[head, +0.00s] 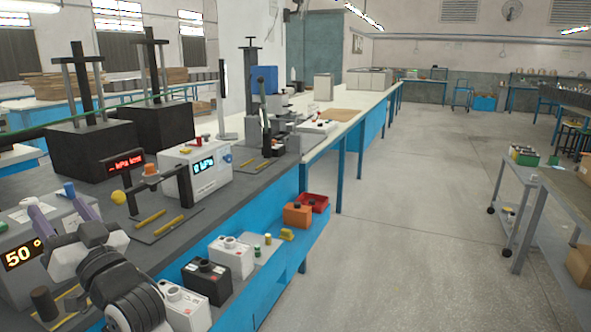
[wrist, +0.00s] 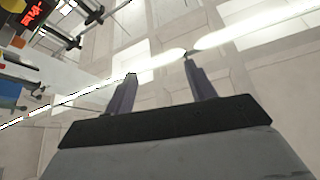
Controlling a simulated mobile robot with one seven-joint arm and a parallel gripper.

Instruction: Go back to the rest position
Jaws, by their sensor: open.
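My arm rises at the lower left of the head view, with my gripper (head: 54,208) at its end pointing up. The two grey-purple fingers are apart. In the wrist view my gripper (wrist: 159,68) is open, with nothing between the fingers. Behind them that view shows the pale ceiling and bright light strips. In the head view the gripper is in front of a white instrument (head: 20,283) with an orange "50°" display, and the arm hides part of it. I cannot tell whether they touch.
The dark bench top (head: 225,195) holds a white display box (head: 205,178) and black press-like stands (head: 160,118). A lower blue shelf carries white and black battery-like boxes (head: 207,281), an orange box (head: 297,215) and a red bin (head: 318,203). The floor (head: 400,230) is clear; a cart (head: 525,215) stands right.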

